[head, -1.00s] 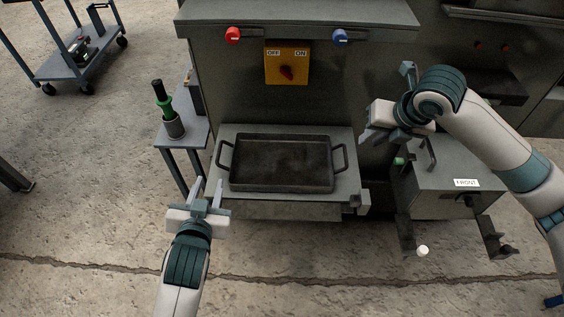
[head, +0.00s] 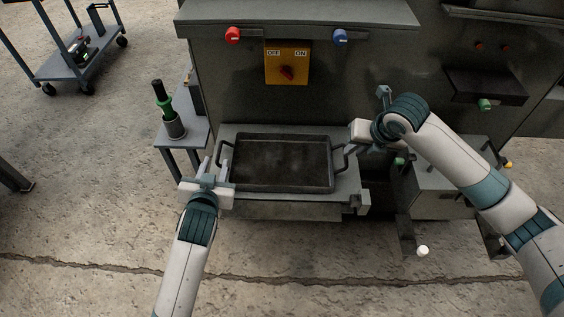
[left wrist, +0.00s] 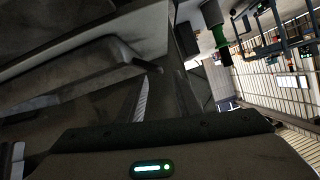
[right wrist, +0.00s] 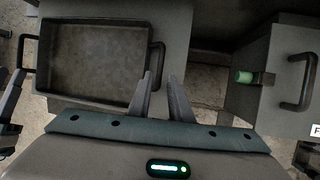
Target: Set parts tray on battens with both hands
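The dark rectangular parts tray (head: 284,165) lies flat on the grey ledge of the machine, with a loop handle at each end. It also shows in the right wrist view (right wrist: 95,60). My left gripper (head: 213,168) is open at the tray's left handle (head: 222,152). My right gripper (head: 352,150) is open beside the right handle (head: 342,160); in the right wrist view its fingers (right wrist: 160,80) are apart, tips close to that handle (right wrist: 158,65). Neither gripper is visibly closed on a handle. I cannot make out battens.
A grey box with a handle (right wrist: 300,85) stands right of the ledge. A small side table (head: 185,135) with a green-and-black tool (head: 165,105) stands at the left. The machine front with a yellow switch plate (head: 286,65) rises behind the tray. Open floor lies in front.

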